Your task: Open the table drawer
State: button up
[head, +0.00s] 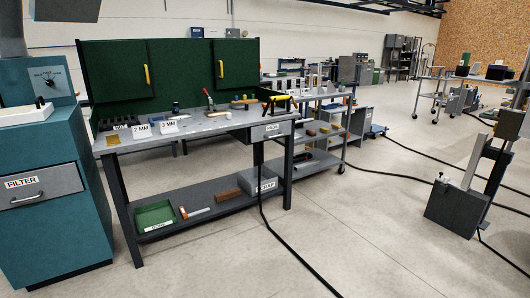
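The grey workbench table (190,131) stands left of the middle, with green cabinet panels behind it. Its drawer (271,131) is a small grey front under the right end of the tabletop. The drawer has a white label and a handle (273,136) on its front. It looks shut, close under the tabletop edge. The label is too small to read surely. My gripper is not in view, and nothing is seen touching the drawer.
A teal cabinet with a FILTER drawer (40,188) stands at the left. A black cable (275,232) runs from the bench across the floor. A grey stand (457,208) is on the right. Open floor (370,220) lies between the bench and the stand.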

aim_at(257, 134)
jog(key=i+z, duration=0.2)
jog(key=i, duration=1.7)
jog(key=i+l+u, duration=0.1)
jog(key=i+u, duration=0.15)
jog(key=i, duration=0.3)
jog(key=i+l+u, duration=0.25)
jog(key=i, duration=0.3)
jog(key=i+l+u, duration=0.3)
jog(key=i, duration=0.2)
jog(key=i+l+u, duration=0.25)
jog(key=i+l, duration=0.15)
jog(key=i, duration=0.1)
